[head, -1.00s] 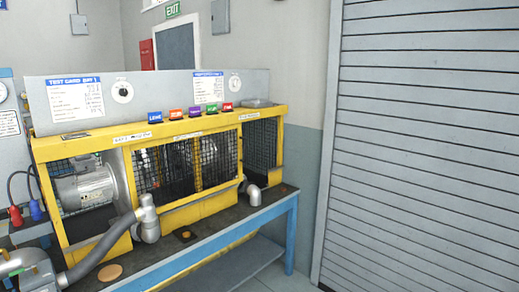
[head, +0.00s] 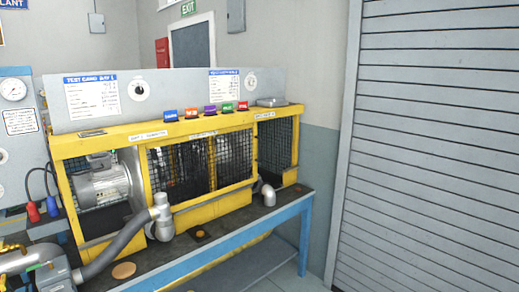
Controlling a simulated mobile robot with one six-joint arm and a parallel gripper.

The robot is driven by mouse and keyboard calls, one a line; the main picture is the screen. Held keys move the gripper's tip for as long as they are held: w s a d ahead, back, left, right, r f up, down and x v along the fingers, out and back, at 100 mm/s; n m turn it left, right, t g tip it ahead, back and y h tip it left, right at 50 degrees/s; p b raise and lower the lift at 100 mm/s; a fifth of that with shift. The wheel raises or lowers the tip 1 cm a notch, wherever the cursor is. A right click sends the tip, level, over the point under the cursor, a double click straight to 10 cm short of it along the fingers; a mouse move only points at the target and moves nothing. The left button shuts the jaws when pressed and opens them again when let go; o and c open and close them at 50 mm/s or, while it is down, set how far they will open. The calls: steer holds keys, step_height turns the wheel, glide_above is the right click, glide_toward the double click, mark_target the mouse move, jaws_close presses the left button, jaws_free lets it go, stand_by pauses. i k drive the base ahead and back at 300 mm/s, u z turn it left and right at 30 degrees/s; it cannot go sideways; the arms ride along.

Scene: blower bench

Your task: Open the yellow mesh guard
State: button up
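The right mesh panel (head: 274,145) looks closed. I cannot tell from here which panel opens, and no handle or latch is clear. My gripper is not in view.
A grey hose (head: 113,246) and pipe elbow (head: 160,222) stand before the guard. A second elbow (head: 268,194) is farther right. Open floor lies right of the bench, before the roller shutter (head: 430,150).

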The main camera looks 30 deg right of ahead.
mark_target(142, 148)
steer(key=u, duration=0.05)
steer(key=i, duration=1)
steer(key=z, duration=0.05)
